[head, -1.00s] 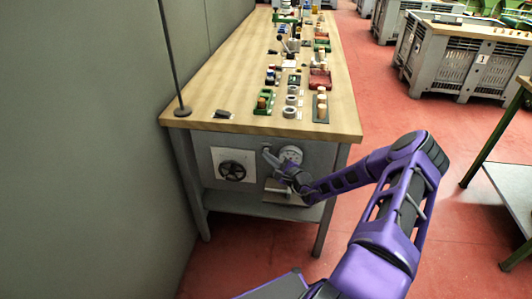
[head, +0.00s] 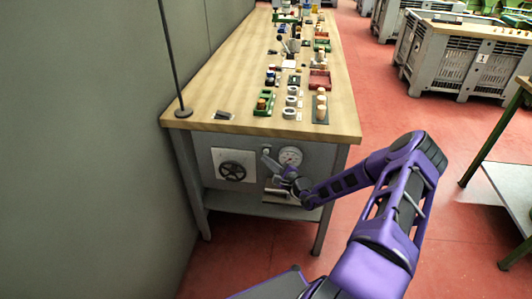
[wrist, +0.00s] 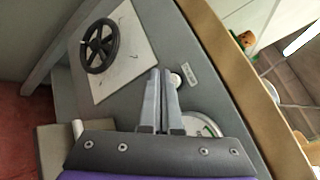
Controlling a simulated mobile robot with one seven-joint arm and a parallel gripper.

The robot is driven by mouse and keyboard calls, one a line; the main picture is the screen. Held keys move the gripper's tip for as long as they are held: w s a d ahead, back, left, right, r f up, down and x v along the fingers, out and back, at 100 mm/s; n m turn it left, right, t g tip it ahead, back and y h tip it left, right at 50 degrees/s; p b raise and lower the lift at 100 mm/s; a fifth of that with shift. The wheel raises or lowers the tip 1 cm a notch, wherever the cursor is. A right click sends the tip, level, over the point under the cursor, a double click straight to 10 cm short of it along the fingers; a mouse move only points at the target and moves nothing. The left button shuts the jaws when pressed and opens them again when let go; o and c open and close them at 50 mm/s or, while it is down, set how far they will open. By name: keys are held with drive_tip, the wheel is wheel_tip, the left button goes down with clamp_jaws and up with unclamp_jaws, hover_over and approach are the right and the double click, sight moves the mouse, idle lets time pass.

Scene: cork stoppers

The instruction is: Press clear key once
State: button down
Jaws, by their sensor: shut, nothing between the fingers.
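A small round pale button (wrist: 176,79), possibly the clear key, sits on the grey front panel beside a small label (wrist: 188,75) in the wrist view. Its lettering is too small to read. My gripper (wrist: 161,72) is shut and empty, with its fingertips just left of the button. I cannot tell whether they touch the panel. In the head view my gripper (head: 267,157) is at the panel under the bench top, left of the gauge.
A round gauge (head: 290,156) is right of the fingers; it also shows in the wrist view (wrist: 204,124), partly hidden. A black handwheel (head: 232,171) on a white plate is to the left. The wooden bench top (head: 200,105) overhangs above, and a shelf is below.

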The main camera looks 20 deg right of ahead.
drive_tip(key=s+a+p, duration=0.1)
drive_tip(key=s, duration=0.1)
drive_tip(key=s+a+p, duration=0.1)
drive_tip(key=s+p, duration=0.1)
drive_tip(key=shift+a, duration=0.4)
idle(0.6)
